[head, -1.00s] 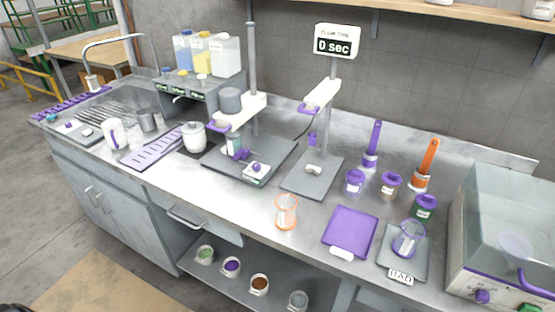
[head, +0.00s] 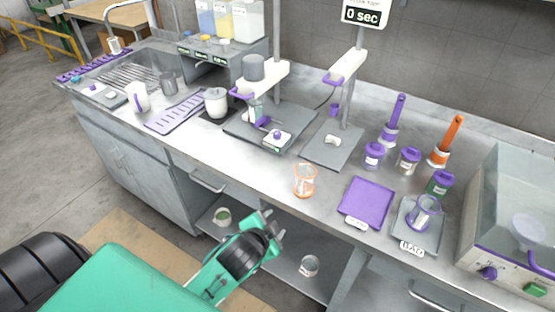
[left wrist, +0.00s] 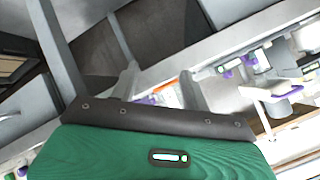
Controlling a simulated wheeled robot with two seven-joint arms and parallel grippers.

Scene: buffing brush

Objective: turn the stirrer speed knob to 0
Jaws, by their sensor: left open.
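The stirrer speed knob looks to be the small purple knob (head: 277,134) on the light control box (head: 277,143) at the front of the stirrer's dark base plate (head: 238,130). The stirrer has a grey motor (head: 253,67) on a white arm and post, with a small vessel (head: 257,112) below. My left gripper (head: 274,224) is open and empty. It hangs in front of the counter, below its front edge and well below the knob in the picture, apart from everything. The left wrist view is tilted, and I cannot make out the knob there. My right gripper is not in view.
An orange-rimmed beaker (head: 305,181) stands near the counter's front edge, right of the stirrer. A purple tray (head: 367,201) lies further right. A white pot (head: 215,103) stands left of the stirrer. The counter directly in front of the control box is clear.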

